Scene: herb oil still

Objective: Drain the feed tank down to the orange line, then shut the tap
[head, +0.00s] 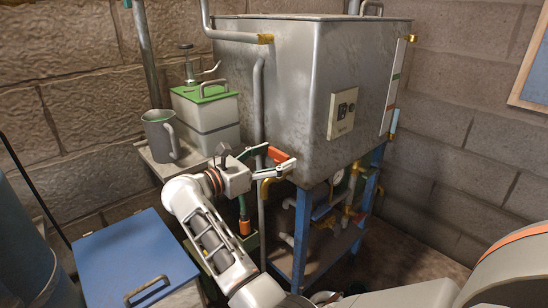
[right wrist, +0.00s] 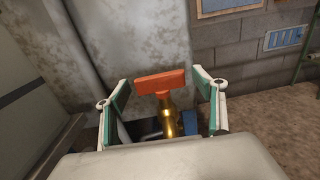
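The grey metal feed tank (head: 265,85) stands on a blue frame in the head view. A pale gauge strip (head: 394,85) with a small reddish mark runs down its right side; the liquid level is too small to read. The tap's orange handle (head: 280,155) is at the tank's lower front corner. In the right wrist view the orange handle (right wrist: 160,82) lies crosswise above a brass body (right wrist: 170,118). My right gripper (head: 276,160) is open, its fingers (right wrist: 160,100) on either side of the handle, with gaps showing. My left gripper is not in view.
A green-lidded box (head: 205,115) and a grey mug (head: 160,136) stand on a shelf left of the tank. A vertical pipe (head: 259,100) runs close to the tap.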

